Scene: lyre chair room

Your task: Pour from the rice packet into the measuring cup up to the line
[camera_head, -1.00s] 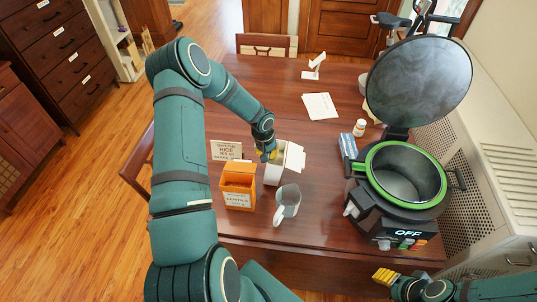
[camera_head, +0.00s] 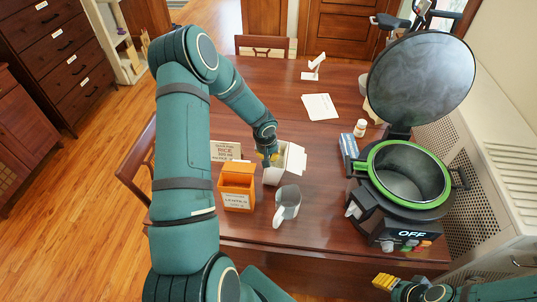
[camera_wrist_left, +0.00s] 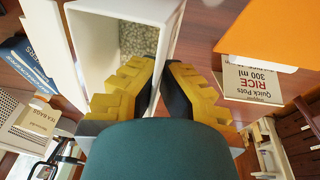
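The rice packet (camera_head: 272,176) is an open white box standing on the table, its flap folded out to the right. The left wrist view looks into the packet (camera_wrist_left: 84,38) and shows pale grains inside. My left gripper (camera_head: 266,157) is at its left wall. In the left wrist view its fingers (camera_wrist_left: 164,68) lie on both sides of the wall, close together at the tips, and appear shut on it. The grey measuring cup (camera_head: 289,198) stands upright in front of the packet, handle toward the front left; its line cannot be made out. My right gripper (camera_head: 384,281) is low at the right front, away from everything.
A card reading "RICE 300 ml" (camera_head: 226,151) stands behind an orange box (camera_head: 237,198). A cooker (camera_head: 400,218) with its lid up stands on the right. The table's far left is clear.

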